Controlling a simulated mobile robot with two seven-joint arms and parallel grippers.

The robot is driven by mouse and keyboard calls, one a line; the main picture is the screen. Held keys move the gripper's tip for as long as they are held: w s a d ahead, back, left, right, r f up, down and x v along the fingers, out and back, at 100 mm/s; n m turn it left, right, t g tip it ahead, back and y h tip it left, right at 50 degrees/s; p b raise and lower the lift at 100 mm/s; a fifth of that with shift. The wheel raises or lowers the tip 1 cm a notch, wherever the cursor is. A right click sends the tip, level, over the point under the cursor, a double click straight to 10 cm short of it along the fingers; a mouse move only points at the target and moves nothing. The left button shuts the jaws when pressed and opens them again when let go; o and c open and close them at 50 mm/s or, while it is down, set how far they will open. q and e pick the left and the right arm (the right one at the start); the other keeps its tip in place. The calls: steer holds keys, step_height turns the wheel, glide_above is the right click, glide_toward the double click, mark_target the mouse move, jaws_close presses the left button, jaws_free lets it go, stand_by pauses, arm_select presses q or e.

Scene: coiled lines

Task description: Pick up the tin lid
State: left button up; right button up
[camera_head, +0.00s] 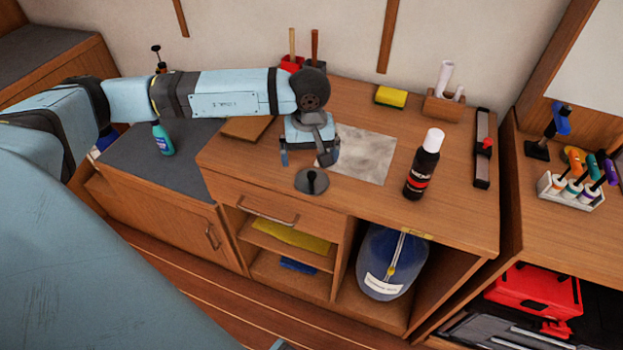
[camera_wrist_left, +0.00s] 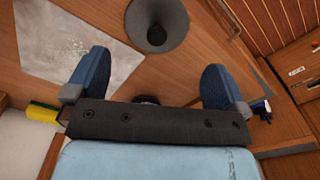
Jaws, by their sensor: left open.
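The tin lid (camera_head: 311,181) is a dark grey round disc with a black knob, lying near the front edge of the wooden worktop. In the left wrist view the lid (camera_wrist_left: 170,22) shows at the top, beyond the fingertips, its sideways position between them. My left gripper (camera_head: 309,158) is open and empty, with blue fingers spread, pointing down just behind the lid. In the left wrist view both fingers (camera_wrist_left: 155,62) are apart with nothing between them. My right gripper is not in view.
A pale stained sheet (camera_head: 367,155) lies right of the gripper. A black bottle with white cap (camera_head: 423,165) stands further right. A yellow sponge (camera_head: 390,97) and a wooden holder with white rolls (camera_head: 444,104) are at the back. Bare worktop lies around the lid.

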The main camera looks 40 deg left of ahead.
mark_target(311, 173)
arm_select(q)
steer(key=shift+w+d+f, duration=0.1)
steer(key=shift+f, duration=1.65)
steer(key=shift+d+f, duration=0.1)
steer(key=shift+f, duration=1.65)
steer(key=c, duration=0.7)
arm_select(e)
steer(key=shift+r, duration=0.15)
arm_select(q)
steer(key=shift+r, duration=0.1)
